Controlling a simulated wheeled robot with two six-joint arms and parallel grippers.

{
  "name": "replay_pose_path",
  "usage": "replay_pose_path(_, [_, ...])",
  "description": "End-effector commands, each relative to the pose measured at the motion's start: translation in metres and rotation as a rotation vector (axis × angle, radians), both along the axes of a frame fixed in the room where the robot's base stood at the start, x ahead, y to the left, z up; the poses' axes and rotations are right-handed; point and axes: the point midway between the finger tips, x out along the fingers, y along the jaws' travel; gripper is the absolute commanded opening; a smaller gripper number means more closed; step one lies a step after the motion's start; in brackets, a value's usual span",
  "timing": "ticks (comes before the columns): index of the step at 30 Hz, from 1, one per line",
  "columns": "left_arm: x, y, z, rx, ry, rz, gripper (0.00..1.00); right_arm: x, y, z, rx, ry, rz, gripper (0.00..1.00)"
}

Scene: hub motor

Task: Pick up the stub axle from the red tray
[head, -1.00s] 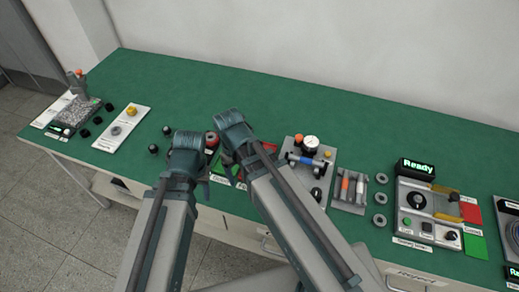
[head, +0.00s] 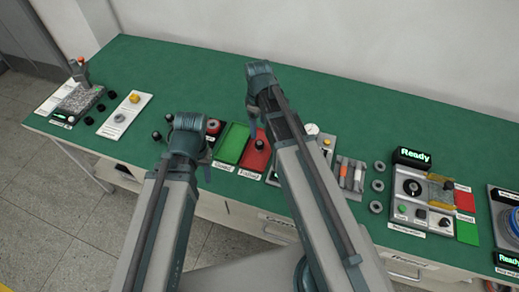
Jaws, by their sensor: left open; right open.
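The red tray (head: 251,165) lies on the green bench right of the green tray. A small dark upright part with a rounded top (head: 260,146) stands on it, seemingly the stub axle, though it is too small to make out well. My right gripper (head: 252,130) is open and points down just above the tray's far edge, close to the dark part; I cannot tell whether they touch. My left gripper (head: 187,163) is open over the bench's front area, left of the green tray (head: 231,143). My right forearm covers the area right of the red tray.
A red-and-dark round part (head: 213,127) sits beside my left gripper. Right of my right arm are a grey rack (head: 350,174), loose rings (head: 377,185) and a station with a "Ready" display (head: 411,157). The back of the bench (head: 180,75) is clear.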

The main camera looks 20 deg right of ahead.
Motion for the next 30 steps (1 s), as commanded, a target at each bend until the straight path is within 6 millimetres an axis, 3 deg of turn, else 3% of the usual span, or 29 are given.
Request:
replay_pose_path(1, [0.0,0.0,-0.016,0.0,0.0,0.0,0.5,0.0,0.0,-0.016,0.0,0.0,0.0,0.81])
replay_pose_path(9, [0.0,0.0,-0.051,0.0,0.0,0.0,0.5,0.0,0.0,-0.051,0.0,0.0,0.0,0.81])
replay_pose_path(20, [0.0,0.0,-0.057,0.0,0.0,0.0,0.5,0.0,0.0,-0.057,0.0,0.0,-0.001,0.81])
replay_pose_path(30, [0.0,0.0,-0.096,0.0,0.0,0.0,0.5,-0.002,-0.002,-0.096,0.0,0.0,-0.001,0.81])
